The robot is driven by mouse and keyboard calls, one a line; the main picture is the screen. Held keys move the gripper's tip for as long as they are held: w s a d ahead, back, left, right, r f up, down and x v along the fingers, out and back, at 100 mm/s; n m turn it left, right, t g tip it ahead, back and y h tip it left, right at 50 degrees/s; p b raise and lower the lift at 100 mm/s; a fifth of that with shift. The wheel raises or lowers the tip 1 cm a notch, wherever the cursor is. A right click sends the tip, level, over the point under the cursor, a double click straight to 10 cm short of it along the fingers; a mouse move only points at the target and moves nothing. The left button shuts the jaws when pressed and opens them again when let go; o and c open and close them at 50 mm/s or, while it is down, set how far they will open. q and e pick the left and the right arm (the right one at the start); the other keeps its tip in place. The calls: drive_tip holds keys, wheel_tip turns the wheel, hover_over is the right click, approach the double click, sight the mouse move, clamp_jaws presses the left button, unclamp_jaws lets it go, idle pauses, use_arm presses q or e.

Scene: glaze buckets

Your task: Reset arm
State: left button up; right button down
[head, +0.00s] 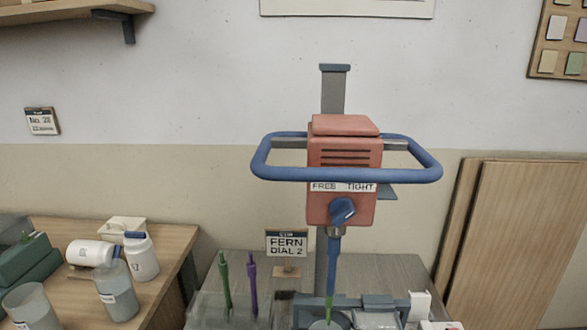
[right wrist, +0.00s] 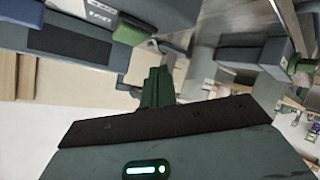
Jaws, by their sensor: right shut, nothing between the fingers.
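My right gripper (right wrist: 158,75) shows in the right wrist view as green fingers beyond a dark body with a black strip and a lit indicator. Its fingers are together with nothing between them. Neither of my grippers shows in the head view. A red mixer head (head: 343,170) with a blue ring handle (head: 275,175) stands on a grey post (head: 333,92) in the head view. Its blue knob (head: 342,211) sits below a label reading FREE and TIGHT. A blue shaft (head: 333,262) with a green lower end reaches down into a container, whose inside is hidden.
A sign (head: 286,243) reading FERN DIAL 2 stands on the grey bench. Green (head: 225,283) and purple (head: 252,285) tools stand left of the shaft. Jars (head: 141,257) crowd the wooden table (head: 168,243) at left. Wooden boards (head: 520,235) lean against the wall at right.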

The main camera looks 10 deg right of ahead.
drive_tip(key=s+a+f+m+g, duration=0.1)
drive_tip(key=s+a+f+m, duration=0.1)
drive_tip(key=s+a+f, duration=0.2)
drive_tip(key=s+a+f+m+g, duration=0.1)
drive_tip(key=s+a+f+m, duration=0.2)
drive_tip(key=a, duration=0.8)
drive_tip(key=shift+s+f+m+g, duration=0.3)
drive_tip(key=shift+s+f, duration=0.25)
drive_tip(key=shift+s, duration=0.55)
